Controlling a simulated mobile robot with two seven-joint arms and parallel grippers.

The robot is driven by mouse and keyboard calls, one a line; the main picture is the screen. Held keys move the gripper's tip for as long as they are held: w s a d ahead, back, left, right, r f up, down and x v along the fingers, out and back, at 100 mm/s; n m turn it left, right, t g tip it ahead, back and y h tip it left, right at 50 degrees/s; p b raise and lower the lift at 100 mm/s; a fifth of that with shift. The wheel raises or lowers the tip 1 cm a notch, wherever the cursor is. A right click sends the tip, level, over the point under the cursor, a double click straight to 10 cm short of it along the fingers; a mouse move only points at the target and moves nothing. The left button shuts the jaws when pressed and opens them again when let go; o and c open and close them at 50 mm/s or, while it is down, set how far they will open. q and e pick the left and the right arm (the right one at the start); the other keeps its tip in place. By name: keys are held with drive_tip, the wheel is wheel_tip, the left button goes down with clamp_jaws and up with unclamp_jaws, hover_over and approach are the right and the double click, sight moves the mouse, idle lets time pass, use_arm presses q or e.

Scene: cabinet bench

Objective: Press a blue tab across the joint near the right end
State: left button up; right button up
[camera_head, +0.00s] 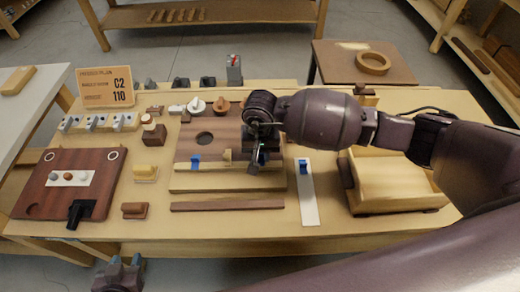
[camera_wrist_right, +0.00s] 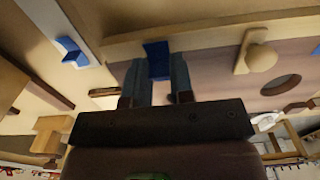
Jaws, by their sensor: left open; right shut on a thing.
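My right gripper (camera_head: 256,168) is over the right part of the brown board (camera_head: 205,152), at its front edge. In the right wrist view its fingers (camera_wrist_right: 157,82) are shut on a blue tab (camera_wrist_right: 157,58), which is down at the line between the pale strip (camera_wrist_right: 200,38) and the brown board. Whether it touches both is hard to tell. Another blue tab (camera_head: 195,162) sits across that line near the left end. A further blue tab (camera_head: 303,166) is on the white strip (camera_head: 308,200). My left gripper (camera_head: 118,275) is open and empty at the bottom left, off the bench.
A pale knobbed block (camera_wrist_right: 262,56) stands on the joint beside my right gripper. A wooden tray (camera_head: 395,185) is to the right. A dark wood bar (camera_head: 228,204) lies in front. A brown board with a black clamp-like piece (camera_head: 80,212) is at left.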

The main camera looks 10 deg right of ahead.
use_arm(q)
drive_tip(key=shift+s+f, duration=0.25)
drive_tip(key=shift+s, duration=0.1)
use_arm(e)
drive_tip(key=shift+f, duration=0.1)
use_arm(q)
drive_tip(key=shift+w+f, duration=0.1)
drive_tip(key=shift+f, duration=0.1)
drive_tip(key=shift+w+r, duration=0.1)
drive_tip(key=shift+w, duration=0.05)
idle(0.5)
drive_tip(key=shift+s+f+b, duration=0.35)
idle(0.4)
use_arm(e)
drive_tip(key=shift+c, duration=0.5)
use_arm(q)
drive_tip(key=shift+w, duration=0.15)
drive_tip(key=shift+w, duration=0.1)
use_arm(e)
drive_tip(key=shift+f, duration=0.2)
use_arm(q)
drive_tip(key=shift+f, duration=0.25)
use_arm(e)
drive_tip(key=shift+f, duration=0.15)
